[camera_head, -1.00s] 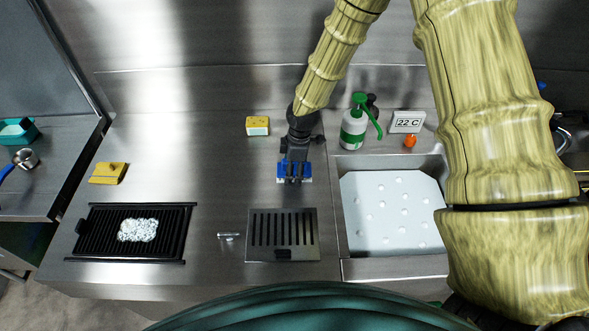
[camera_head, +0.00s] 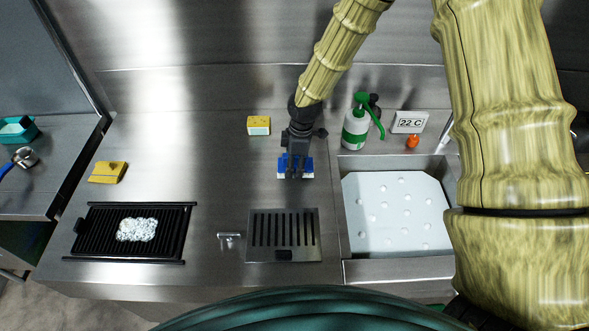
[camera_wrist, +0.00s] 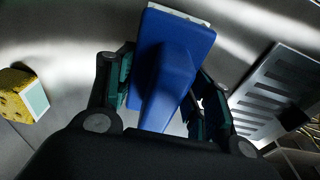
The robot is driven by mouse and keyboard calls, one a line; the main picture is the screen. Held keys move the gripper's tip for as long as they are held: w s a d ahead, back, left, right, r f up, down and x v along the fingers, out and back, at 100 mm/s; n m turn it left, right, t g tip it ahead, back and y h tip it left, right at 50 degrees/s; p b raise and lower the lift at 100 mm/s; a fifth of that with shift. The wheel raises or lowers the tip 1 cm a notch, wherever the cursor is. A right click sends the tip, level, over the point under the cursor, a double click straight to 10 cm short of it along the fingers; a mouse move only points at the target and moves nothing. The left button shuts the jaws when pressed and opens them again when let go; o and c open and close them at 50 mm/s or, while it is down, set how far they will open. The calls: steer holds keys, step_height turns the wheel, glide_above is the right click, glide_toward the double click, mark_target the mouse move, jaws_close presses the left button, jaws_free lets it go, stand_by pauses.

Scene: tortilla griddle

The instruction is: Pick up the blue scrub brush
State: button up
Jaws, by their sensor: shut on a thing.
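The blue scrub brush (camera_head: 307,168) is between the fingers of my gripper (camera_head: 295,170), over the steel counter between the yellow sponge and the slotted drain grate. In the wrist view the brush (camera_wrist: 178,52) shows a blue block with a raised blue handle and a pale edge along its far side. My gripper (camera_wrist: 160,108) is shut on the handle, one finger on each side. I cannot tell whether the brush touches the counter or is just above it.
A yellow sponge (camera_head: 259,125) lies behind the brush, and the slotted grate (camera_head: 254,250) is in front. A green-and-white pump bottle (camera_head: 355,130) and a sink with a white board (camera_head: 395,215) are at right. A black grill rack (camera_head: 95,240) is at left.

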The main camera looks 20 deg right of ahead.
steer(key=s+r+b, duration=0.1)
steer(key=s+b, duration=0.1)
steer(key=s, duration=0.3)
steer(key=s+r+b, duration=0.1)
steer(key=s+b, duration=0.1)
steer(key=s, duration=0.3)
steer(key=s+b, duration=0.2)
steer(key=s, duration=0.4)
steer(key=shift+d+r, duration=0.35)
steer(key=shift+r, duration=0.05)
steer(key=o, duration=0.8)
steer(key=shift+c, duration=0.2)
steer(key=c, duration=0.7)
steer(key=shift+o, duration=0.2)
